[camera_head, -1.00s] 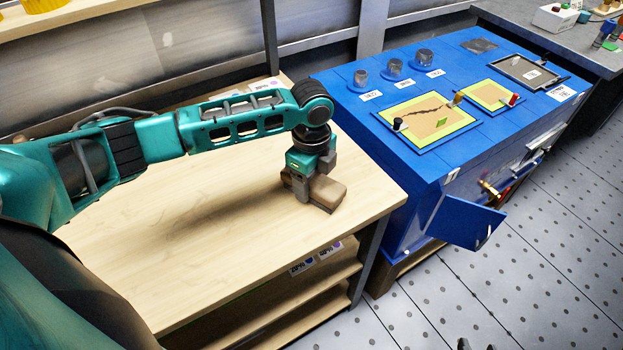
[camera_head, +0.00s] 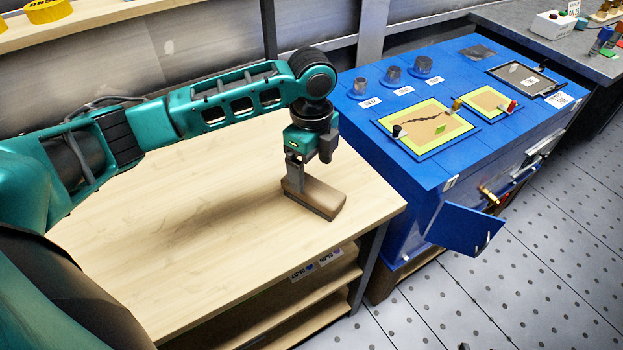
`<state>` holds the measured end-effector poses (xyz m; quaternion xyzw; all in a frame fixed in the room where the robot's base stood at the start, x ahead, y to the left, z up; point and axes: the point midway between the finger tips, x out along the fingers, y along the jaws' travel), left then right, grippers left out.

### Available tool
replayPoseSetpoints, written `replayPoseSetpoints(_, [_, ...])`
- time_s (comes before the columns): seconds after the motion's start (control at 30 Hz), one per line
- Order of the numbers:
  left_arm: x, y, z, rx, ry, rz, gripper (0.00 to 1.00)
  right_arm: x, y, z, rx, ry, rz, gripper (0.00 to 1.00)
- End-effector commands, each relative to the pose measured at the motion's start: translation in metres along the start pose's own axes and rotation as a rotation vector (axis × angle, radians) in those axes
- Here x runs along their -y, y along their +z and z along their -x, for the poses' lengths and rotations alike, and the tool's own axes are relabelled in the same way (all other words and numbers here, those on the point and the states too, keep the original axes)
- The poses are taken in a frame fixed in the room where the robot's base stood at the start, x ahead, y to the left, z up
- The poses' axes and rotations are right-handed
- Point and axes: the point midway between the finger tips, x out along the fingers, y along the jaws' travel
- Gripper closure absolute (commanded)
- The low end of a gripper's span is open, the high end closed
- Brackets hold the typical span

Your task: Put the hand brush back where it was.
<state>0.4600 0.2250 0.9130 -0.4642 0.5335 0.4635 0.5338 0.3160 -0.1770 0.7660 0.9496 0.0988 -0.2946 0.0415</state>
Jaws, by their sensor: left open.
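The hand brush (camera_head: 322,199), a brown block-like piece, lies on the light wooden table near its right front corner. My left gripper (camera_head: 309,166) is open and points down just above the brush, with its fingers apart. The left finger overlaps the brush's back end in the picture, and I cannot tell whether it touches. The right finger is clear of it. My right gripper cannot be made out.
The wooden table (camera_head: 170,220) is otherwise clear around the brush. A blue cabinet (camera_head: 400,190) with knobs and yellow-framed panels stands to the right, its small front door (camera_head: 465,230) open. A shelf with yellow items (camera_head: 48,10) is at the upper left.

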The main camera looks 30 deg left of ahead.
Motion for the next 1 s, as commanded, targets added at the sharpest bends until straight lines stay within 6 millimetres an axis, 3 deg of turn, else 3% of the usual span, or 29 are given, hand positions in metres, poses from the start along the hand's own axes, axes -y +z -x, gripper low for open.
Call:
replayPoseSetpoints(0.1, [0.001,0.0,0.026,0.0,-0.003,0.0,0.15,0.0,-0.003,0.002,0.0,0.0,0.0,0.57])
replayPoseSetpoints(0.3, [0.0,0.0,0.048,0.0,0.0,0.001,0.15,0.0,-0.005,0.003,0.0,0.0,0.0,0.57])
replayPoseSetpoints(1.0, [0.0,0.0,0.052,-0.001,0.001,0.0,0.15,0.0,-0.004,0.003,0.0,0.0,0.0,0.57])
